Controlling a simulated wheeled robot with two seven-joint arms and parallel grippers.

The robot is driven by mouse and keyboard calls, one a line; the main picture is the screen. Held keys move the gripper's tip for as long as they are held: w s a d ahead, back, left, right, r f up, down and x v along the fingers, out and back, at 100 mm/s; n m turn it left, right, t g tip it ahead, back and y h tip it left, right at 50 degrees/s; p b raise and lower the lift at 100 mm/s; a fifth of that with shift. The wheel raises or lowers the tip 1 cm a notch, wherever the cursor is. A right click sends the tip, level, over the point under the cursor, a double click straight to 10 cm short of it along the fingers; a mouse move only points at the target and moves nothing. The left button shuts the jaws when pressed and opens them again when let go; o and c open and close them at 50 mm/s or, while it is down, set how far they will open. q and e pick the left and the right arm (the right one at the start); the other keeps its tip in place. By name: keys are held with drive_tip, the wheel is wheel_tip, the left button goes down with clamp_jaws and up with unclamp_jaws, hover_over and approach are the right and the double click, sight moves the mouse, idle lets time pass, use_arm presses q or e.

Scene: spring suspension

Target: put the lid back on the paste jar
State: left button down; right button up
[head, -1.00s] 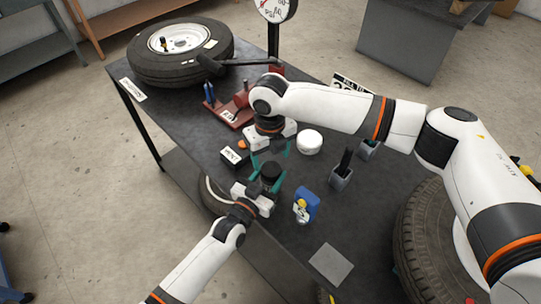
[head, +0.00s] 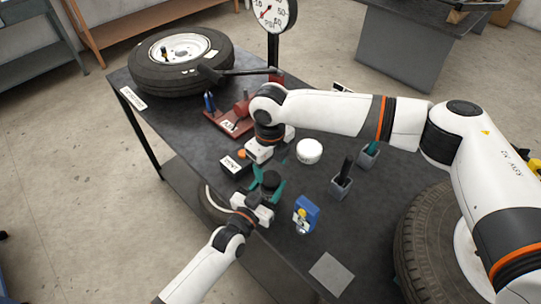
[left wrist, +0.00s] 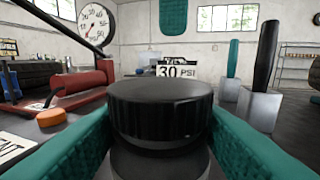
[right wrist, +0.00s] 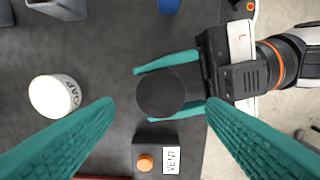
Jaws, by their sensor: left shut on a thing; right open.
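The paste jar (left wrist: 160,162) is a dark, round jar that stands upright between the fingers of my left gripper (head: 268,179). That gripper is shut on the jar's sides. The black ribbed lid (left wrist: 160,103) sits on top of the jar and looks level; a narrow step shows below its rim. From above, the lid is a dark disc in the right wrist view (right wrist: 160,92). My right gripper (right wrist: 160,104) is open and empty, above and apart from the lid, with its fingers spread wide. In the head view it is partly hidden by its own wrist.
A white round tub (head: 309,151) stands right of my right gripper. A black VENT box with an orange button (right wrist: 146,162) is close by the jar. A blue-yellow item (head: 306,213), grey holders (head: 341,187), a red fixture (head: 228,118) and a tyre (head: 180,62) are also on the table.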

sight(271, 178)
drive_tip(key=shift+w+f, duration=0.1)
drive_tip(key=shift+f, duration=2.25)
drive_tip(key=c, duration=1)
drive_tip(key=m, duration=0.3)
drive_tip(key=o, duration=1.1)
drive_tip(key=shift+c, duration=0.2)
